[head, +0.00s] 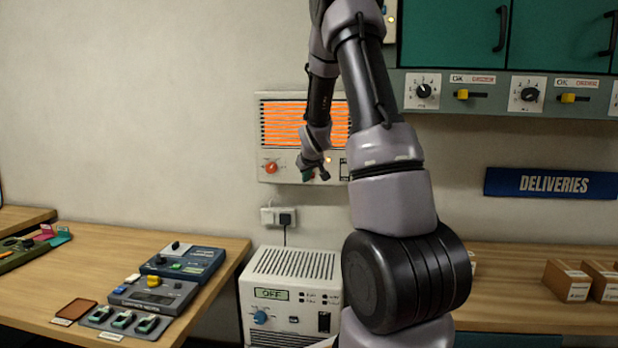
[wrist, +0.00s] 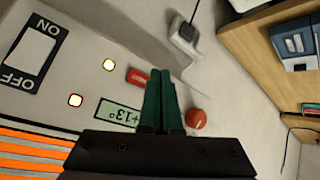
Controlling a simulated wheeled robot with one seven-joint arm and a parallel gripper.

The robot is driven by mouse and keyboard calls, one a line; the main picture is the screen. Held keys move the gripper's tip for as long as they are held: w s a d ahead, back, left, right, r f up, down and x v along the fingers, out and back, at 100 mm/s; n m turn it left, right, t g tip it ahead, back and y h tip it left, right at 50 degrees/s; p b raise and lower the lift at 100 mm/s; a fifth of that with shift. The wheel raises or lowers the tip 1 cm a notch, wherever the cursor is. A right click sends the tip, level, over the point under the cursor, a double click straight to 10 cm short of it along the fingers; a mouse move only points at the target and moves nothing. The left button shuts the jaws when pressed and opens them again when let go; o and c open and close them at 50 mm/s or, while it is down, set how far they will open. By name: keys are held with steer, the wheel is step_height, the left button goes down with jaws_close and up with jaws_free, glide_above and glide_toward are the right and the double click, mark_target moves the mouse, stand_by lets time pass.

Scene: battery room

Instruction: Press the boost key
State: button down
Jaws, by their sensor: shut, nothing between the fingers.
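A wall heater with a glowing orange grille (head: 303,122) has a red knob (head: 271,167) low on its left; the knob also shows in the wrist view (wrist: 195,119). A small red key (wrist: 138,77) sits on its panel beside a display reading +13° (wrist: 118,116). I cannot read a boost label on it. My gripper (head: 318,176) is at the heater's lower panel. In the wrist view its green fingers (wrist: 160,75) are shut and empty, with their tips beside the red key, partly covering its surroundings. I cannot tell whether they touch the panel.
The heater has an ON/OFF switch (wrist: 34,53) and two lit lamps (wrist: 109,65). A socket with a plug (head: 284,217) is below it. A white unit (head: 292,265) reading OFF stands underneath. The left desk (head: 98,250) bears several devices; cardboard boxes (head: 568,280) are at right.

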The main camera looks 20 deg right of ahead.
steer(key=shift+s+a, duration=0.4)
steer(key=shift+s, duration=0.2)
steer(key=shift+s+a, duration=0.4)
steer(key=shift+s, duration=0.2)
steer(key=s+a+r+m+y, duration=0.25)
steer(key=s+a+r, duration=0.55)
steer(key=s+r, duration=0.55)
steer(key=s+a+r+m+g+y, duration=0.1)
steer(key=s+a, duration=0.3)
steer(key=s, duration=0.6)
steer(key=s+a+r+m+y, duration=0.1)
steer(key=s+a+r, duration=0.2)
steer(key=s, duration=0.8)
steer(key=shift+s+a+g, duration=0.25)
steer(key=shift+a+g, duration=0.15)
steer(key=shift+a, duration=0.7)
